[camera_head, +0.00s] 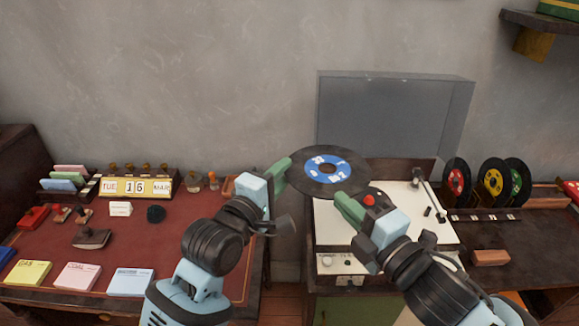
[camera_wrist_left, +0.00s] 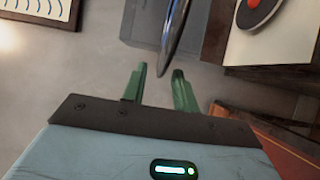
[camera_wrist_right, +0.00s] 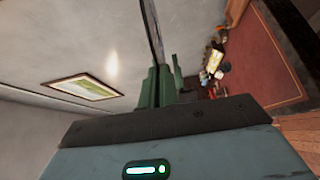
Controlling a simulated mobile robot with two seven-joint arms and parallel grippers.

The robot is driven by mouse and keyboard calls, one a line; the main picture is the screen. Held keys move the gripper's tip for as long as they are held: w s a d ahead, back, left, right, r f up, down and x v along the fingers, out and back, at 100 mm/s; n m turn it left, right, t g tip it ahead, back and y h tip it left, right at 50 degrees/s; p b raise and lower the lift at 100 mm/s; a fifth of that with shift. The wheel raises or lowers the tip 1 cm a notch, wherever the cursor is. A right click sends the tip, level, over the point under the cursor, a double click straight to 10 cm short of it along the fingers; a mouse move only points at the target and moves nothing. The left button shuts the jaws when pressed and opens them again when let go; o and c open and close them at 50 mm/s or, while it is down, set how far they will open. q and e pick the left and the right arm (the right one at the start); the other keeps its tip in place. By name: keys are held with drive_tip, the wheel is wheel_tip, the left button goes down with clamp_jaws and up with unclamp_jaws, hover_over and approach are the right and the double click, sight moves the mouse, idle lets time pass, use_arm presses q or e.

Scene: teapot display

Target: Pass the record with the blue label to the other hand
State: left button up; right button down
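The record with the blue label (camera_head: 343,176) is a black disc held in the air in front of the turntable; it appears edge-on in the left wrist view (camera_wrist_left: 175,35) and the right wrist view (camera_wrist_right: 152,28). My right gripper (camera_head: 342,197) is shut on its near right edge, with the fingers close around the disc in the right wrist view. My left gripper (camera_head: 287,163) is at the record's left edge. In the left wrist view its fingers (camera_wrist_left: 160,72) stand apart, with the disc's edge reaching between the tips, nearer the right finger.
The turntable (camera_head: 327,225) with a clear raised lid (camera_head: 395,115) stands behind and below the record. Red (camera_head: 455,178), yellow (camera_head: 492,178) and green-labelled (camera_head: 517,180) records stand in a rack at right. The desk (camera_head: 190,240) at left holds cards, stamps and a calendar (camera_head: 138,187).

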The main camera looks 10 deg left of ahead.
use_arm(q)
drive_tip(key=shift+x, duration=1.8)
clamp_jaws()
use_arm(e)
drive_tip(key=c, duration=1.6)
unclamp_jaws()
